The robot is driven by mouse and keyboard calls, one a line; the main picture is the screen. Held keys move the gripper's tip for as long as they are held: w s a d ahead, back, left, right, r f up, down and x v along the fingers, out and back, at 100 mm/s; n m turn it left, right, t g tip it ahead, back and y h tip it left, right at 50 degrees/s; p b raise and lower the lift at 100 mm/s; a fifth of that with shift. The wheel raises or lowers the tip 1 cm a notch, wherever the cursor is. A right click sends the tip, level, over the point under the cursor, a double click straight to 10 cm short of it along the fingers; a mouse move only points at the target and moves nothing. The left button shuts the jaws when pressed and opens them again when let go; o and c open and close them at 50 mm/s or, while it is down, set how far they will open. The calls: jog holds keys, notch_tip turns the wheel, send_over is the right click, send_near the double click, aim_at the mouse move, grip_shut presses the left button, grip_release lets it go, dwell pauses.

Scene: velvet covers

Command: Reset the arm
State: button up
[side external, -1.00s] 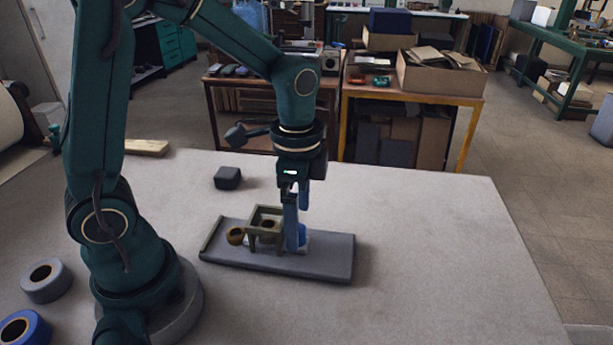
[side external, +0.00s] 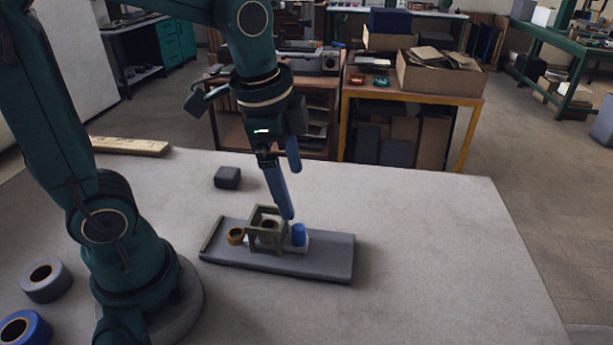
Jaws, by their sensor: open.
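My gripper (side external: 291,192) is tilted above the work, with its two blue fingers apart and nothing between them. Below it, a grey padded slab (side external: 322,258) lies on the table. On the slab stand a small olive frame (side external: 254,222), a brown ring (side external: 235,236) at its left and a blue cylinder (side external: 299,235) at its right. The blue cylinder stands upright by a white piece that is partly hidden. The lower fingertip is just above the cylinder in the picture; they look apart.
A dark block (side external: 227,178) sits on the grey table (side external: 430,250) behind the slab. A grey roll (side external: 45,280) and a blue roll (side external: 20,328) lie at the left front. A wooden board (side external: 130,146) lies at the back left. The table's right side is clear.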

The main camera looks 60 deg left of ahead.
jog(key=s+r+n+t, duration=0.1)
jog(key=s+n+t, duration=0.2)
jog(key=s+n, duration=0.3)
jog(key=shift+s+r+n, duration=0.15)
jog(key=shift+s+n, duration=0.25)
jog(key=shift+n, duration=0.8)
